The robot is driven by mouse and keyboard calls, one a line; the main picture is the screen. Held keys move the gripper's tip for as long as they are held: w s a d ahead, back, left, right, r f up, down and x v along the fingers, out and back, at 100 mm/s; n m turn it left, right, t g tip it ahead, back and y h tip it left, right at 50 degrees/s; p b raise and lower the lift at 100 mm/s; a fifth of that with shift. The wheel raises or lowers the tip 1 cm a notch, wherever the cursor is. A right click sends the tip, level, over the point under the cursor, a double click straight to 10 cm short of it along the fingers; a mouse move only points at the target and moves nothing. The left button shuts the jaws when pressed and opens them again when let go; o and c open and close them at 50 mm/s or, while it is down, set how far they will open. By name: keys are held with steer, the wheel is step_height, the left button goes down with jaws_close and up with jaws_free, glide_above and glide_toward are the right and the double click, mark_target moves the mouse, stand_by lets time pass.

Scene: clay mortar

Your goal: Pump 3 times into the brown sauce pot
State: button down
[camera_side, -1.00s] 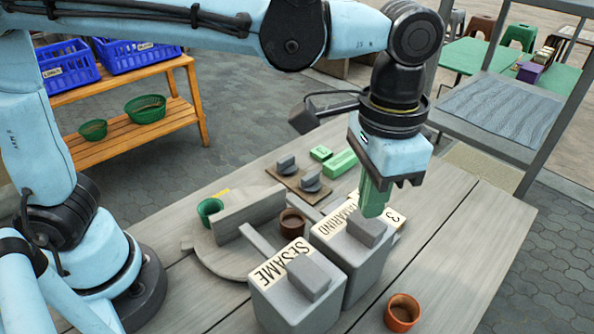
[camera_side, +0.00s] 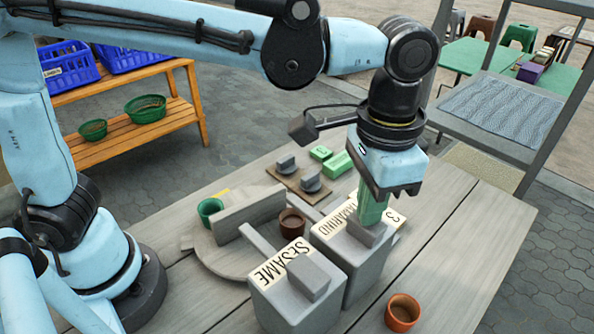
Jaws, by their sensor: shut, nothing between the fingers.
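My gripper (camera_side: 368,222) is shut, its green fingers pointing down onto the grey pump head (camera_side: 362,236) of the box labelled TAMARIND (camera_side: 350,270). The fingertips appear to touch the head. A card with a 3 (camera_side: 392,217) lies on that box. The brown sauce pot (camera_side: 292,223) stands on the round grey board (camera_side: 215,258), behind and left of the tamarind box. The tamarind spout is mostly hidden. The box labelled SESAME (camera_side: 295,305) stands in front left, its grey pump head (camera_side: 308,277) raised and its spout (camera_side: 262,244) reaching toward the board.
A green pot (camera_side: 209,211) stands on the board beside an upright grey divider (camera_side: 250,213). An orange-brown pot (camera_side: 402,312) stands at the front right. Grey knobbed pieces (camera_side: 298,174) and green blocks (camera_side: 335,160) lie behind.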

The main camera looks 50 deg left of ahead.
steer(key=shift+f, duration=0.85)
stand_by(0.4)
steer(key=shift+r, duration=1.55)
steer(key=shift+r, duration=0.1)
steer(key=shift+r, duration=2.4)
